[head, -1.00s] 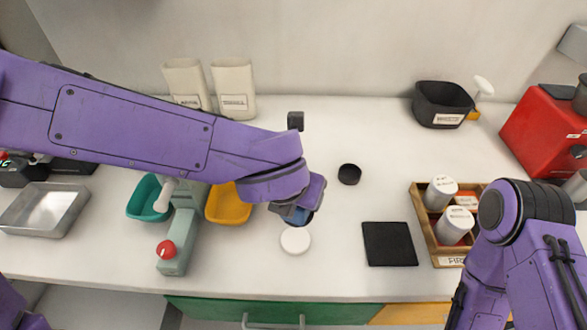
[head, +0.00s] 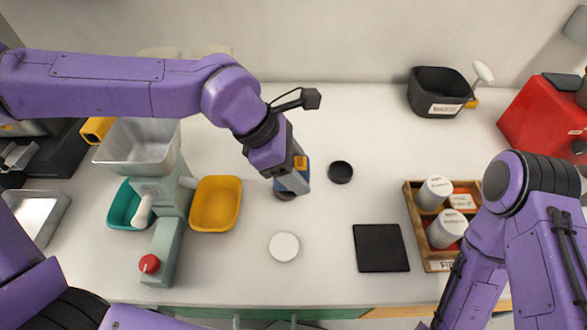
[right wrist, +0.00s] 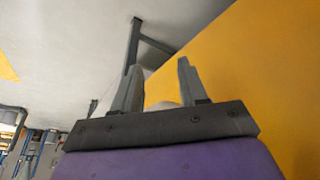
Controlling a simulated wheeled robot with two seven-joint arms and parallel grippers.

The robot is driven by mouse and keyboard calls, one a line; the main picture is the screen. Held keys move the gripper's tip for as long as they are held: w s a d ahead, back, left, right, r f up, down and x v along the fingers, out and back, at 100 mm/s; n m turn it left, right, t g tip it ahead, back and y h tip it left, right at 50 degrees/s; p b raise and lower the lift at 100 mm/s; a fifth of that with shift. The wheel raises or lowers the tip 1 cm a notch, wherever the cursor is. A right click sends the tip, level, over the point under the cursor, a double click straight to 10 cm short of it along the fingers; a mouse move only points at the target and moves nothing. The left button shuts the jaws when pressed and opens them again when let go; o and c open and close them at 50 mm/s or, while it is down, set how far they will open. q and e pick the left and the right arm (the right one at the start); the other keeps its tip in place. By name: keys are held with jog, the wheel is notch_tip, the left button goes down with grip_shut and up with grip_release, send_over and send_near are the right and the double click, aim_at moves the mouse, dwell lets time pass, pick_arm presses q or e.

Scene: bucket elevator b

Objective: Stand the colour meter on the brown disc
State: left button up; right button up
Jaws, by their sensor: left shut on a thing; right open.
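My right gripper is open and empty in the right wrist view (right wrist: 160,85), away from these things.
A white disc (head: 284,247), a black round dish (head: 340,172) and a black square mat (head: 381,248) lie nearby. A yellow tray (head: 215,204) and a grey-green machine (head: 168,230) stand left. A wooden crate (head: 412,220) with white jars stands right. Counter between is clear.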

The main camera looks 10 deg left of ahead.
pick_arm(q)
jog(key=w+f, duration=0.2)
jog(key=w+a+f+p, duration=0.1)
jog(key=f, duration=0.1)
jog(key=w+a+f, duration=0.1)
jog(key=w+f, duration=0.1)
jog(key=shift+w+a+f, duration=0.15)
jog(key=shift+w+a, duration=0.1)
jog(key=shift+w, duration=0.05)
notch_tip(320, 180, down, 3)
jog(key=shift+w+a+f+p, duration=0.1)
jog(key=shift+f+p, duration=0.05)
jog(key=shift+p, duration=0.15)
jog(key=o, duration=1.5)
jog(key=v, duration=1.2)
jog(key=shift+b, duration=0.4)
